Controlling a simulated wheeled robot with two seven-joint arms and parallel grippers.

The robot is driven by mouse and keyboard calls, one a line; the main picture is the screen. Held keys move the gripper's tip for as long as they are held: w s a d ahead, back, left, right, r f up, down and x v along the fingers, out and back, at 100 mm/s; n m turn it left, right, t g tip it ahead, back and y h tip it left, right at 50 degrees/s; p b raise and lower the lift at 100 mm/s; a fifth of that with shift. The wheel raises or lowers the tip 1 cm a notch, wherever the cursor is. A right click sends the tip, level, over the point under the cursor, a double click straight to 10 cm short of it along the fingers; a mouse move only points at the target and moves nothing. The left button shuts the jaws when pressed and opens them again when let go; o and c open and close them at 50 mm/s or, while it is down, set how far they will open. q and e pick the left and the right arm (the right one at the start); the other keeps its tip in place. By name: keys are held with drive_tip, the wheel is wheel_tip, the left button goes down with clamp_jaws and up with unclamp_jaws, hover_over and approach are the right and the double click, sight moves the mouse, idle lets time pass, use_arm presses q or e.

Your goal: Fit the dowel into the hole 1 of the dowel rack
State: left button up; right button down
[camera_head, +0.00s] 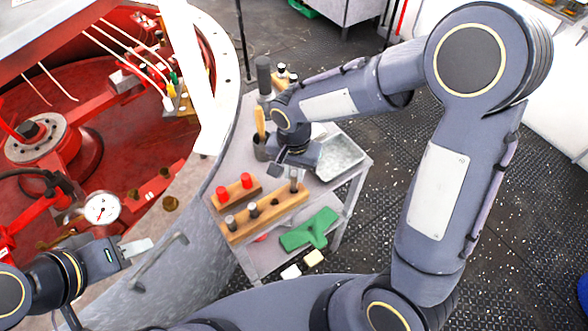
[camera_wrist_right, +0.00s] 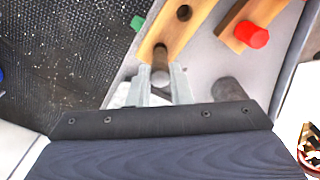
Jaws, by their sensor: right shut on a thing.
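The wooden dowel rack (camera_head: 262,217) lies along the front of the small grey table, with dark, grey-topped pegs standing in its left part. My right gripper (camera_head: 293,175) is over the rack's right end, shut on the dowel (camera_head: 294,186). In the right wrist view the dowel (camera_wrist_right: 160,74) is between the two fingers of the right gripper (camera_wrist_right: 160,84), against the end of the rack (camera_wrist_right: 174,33). A dark hole (camera_wrist_right: 184,12) shows farther along the rack. My left gripper (camera_head: 138,247) is far left, away from the rack; its jaw gap is unclear.
A second wooden block (camera_head: 235,194) with red pegs lies just behind the rack. A green object (camera_head: 309,231) is on the lower shelf. A large red machine (camera_head: 60,125) fills the left.

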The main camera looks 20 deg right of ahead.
drive_tip(key=shift+f+b, duration=1.4)
drive_tip(key=shift+f, duration=0.15)
idle(0.5)
drive_tip(key=c, duration=1.2)
unclamp_jaws()
drive_tip(key=shift+c, duration=0.2)
drive_tip(key=shift+r, duration=0.15)
wheel_tip(320, 180, up, 8)
drive_tip(key=shift+f, duration=0.2)
drive_tip(key=s+d+r+n+t+y, duration=0.2)
drive_tip(key=s+d, duration=0.2)
drive_tip(key=s, duration=0.4)
drive_tip(key=s+d+r+n+t+y, duration=0.1)
drive_tip(key=s+d+r+n+t, duration=0.1)
drive_tip(key=s+d, duration=0.3)
drive_tip(key=s+n+t, duration=0.1)
drive_tip(key=s, duration=0.2)
drive_tip(key=shift+d+r+t+y, duration=0.15)
drive_tip(key=shift+r+t+y, duration=0.15)
drive_tip(key=shift+y, duration=0.1)
